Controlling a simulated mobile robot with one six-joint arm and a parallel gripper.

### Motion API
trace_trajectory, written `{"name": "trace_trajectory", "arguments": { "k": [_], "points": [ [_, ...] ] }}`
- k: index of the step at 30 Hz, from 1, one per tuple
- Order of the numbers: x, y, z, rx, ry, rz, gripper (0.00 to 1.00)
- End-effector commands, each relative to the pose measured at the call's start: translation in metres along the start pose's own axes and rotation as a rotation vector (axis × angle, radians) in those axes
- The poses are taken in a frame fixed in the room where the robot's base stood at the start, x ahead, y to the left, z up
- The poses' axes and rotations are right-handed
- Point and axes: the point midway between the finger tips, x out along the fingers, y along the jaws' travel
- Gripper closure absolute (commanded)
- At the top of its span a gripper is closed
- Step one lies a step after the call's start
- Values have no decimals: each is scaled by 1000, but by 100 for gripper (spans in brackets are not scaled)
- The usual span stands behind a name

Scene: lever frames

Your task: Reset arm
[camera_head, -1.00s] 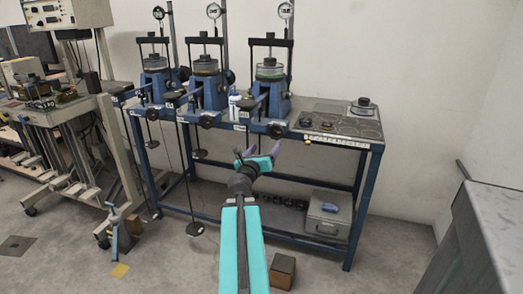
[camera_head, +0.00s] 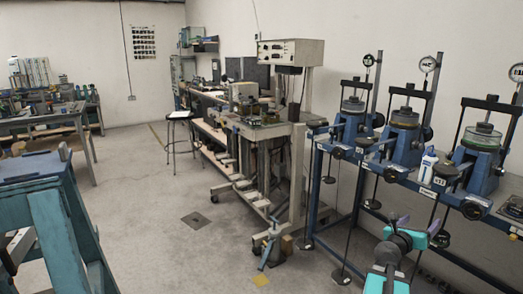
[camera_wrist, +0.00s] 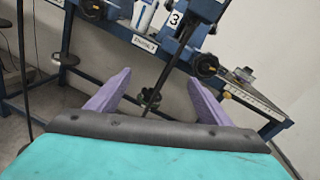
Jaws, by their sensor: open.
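My gripper (camera_head: 416,222) shows at the lower right of the head view, in front of the blue bench with the lever frames. In the wrist view its two purple fingers (camera_wrist: 157,100) stand wide apart with nothing between them. The lever frames (camera_head: 402,130) are blue stands with dial gauges on the bench along the right wall. My gripper looks apart from the bench; the exact distance is hard to tell.
A white bottle (camera_head: 428,166) stands among the lever frames. A grey machine on a wheeled stand (camera_head: 290,95) is left of the bench. A stool (camera_head: 181,130) stands further back. A blue-green wooden structure (camera_head: 50,215) is at the left. Open grey floor (camera_head: 180,250) lies between.

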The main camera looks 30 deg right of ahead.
Motion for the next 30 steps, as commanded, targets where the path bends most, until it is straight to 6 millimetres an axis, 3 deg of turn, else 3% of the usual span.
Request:
{"name": "trace_trajectory", "arguments": {
  "k": [3,14,21,30],
  "points": [
    [-17,52,-7,-21,15,75,27],
    [-89,196,-38,-177,10,305,27],
    [-160,290,-63,-355,-47,514,27],
    [-267,385,-106,-635,-166,804,27]
  ]
}}
